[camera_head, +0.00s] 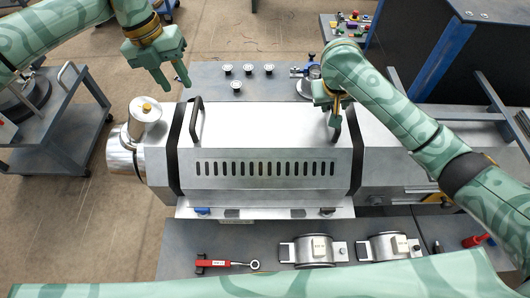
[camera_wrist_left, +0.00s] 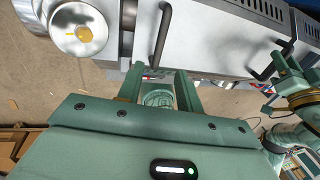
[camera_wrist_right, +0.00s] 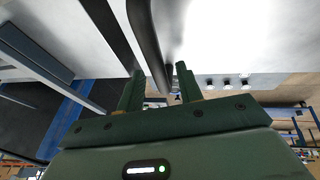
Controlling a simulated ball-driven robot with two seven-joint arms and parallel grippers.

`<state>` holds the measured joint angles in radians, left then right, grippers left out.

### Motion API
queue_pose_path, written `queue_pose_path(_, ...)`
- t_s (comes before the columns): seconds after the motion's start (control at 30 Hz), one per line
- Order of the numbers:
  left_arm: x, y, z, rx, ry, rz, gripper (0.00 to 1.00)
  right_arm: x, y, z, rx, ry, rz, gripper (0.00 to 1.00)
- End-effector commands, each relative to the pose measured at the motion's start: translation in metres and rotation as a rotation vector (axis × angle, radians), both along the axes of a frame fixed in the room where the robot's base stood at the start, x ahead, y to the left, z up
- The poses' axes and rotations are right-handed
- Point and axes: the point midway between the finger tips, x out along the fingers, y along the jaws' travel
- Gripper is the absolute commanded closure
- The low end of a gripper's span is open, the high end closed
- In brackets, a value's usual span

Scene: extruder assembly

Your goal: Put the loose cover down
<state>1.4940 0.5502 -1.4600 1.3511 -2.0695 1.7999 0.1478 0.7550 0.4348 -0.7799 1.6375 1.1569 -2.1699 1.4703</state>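The cover (camera_head: 262,130) is a silver metal housing with a row of dark slots, seated over the extruder barrel between two black bands. It has a black handle (camera_head: 196,119) at its left end and another (camera_head: 337,122) at its right end. My left gripper (camera_head: 172,85) is open and empty, above and behind the left handle, apart from it. In the left wrist view its fingers (camera_wrist_left: 160,85) stand wide apart with nothing between. My right gripper (camera_head: 334,108) is at the right handle. In the right wrist view the handle (camera_wrist_right: 150,45) passes between its spread fingers.
Several small round parts (camera_head: 248,69) stand on the grey table behind the machine. A red-handled wrench (camera_head: 226,263) and two silver clamp bands (camera_head: 313,250) lie on the front bench. A grey cart (camera_head: 62,125) stands at left.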

Motion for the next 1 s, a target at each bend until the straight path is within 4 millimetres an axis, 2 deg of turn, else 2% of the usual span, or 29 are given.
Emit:
queue_pose_path(0.13, 0.001, 0.002, 0.011, 0.0, 0.0, 0.001, 0.64, -0.001, 0.001, 0.003, 0.001, 0.0, -0.001, 0.64)
queue_pose_path(0.23, 0.0, 0.003, 0.012, -0.001, 0.001, 0.001, 0.64, -0.005, 0.004, 0.014, 0.003, 0.0, 0.0, 0.64)
queue_pose_path(0.5, 0.001, 0.002, 0.012, -0.001, 0.001, 0.001, 0.64, -0.023, 0.016, 0.07, 0.0, -0.003, 0.003, 0.64)
queue_pose_path(0.7, 0.001, 0.002, 0.012, -0.001, 0.001, 0.001, 0.64, -0.032, 0.022, 0.101, -0.003, -0.009, 0.004, 0.64)
queue_pose_path(1.0, 0.0, 0.002, 0.012, -0.001, 0.001, 0.001, 0.64, -0.039, 0.025, 0.111, 0.0, -0.001, 0.0, 0.64)
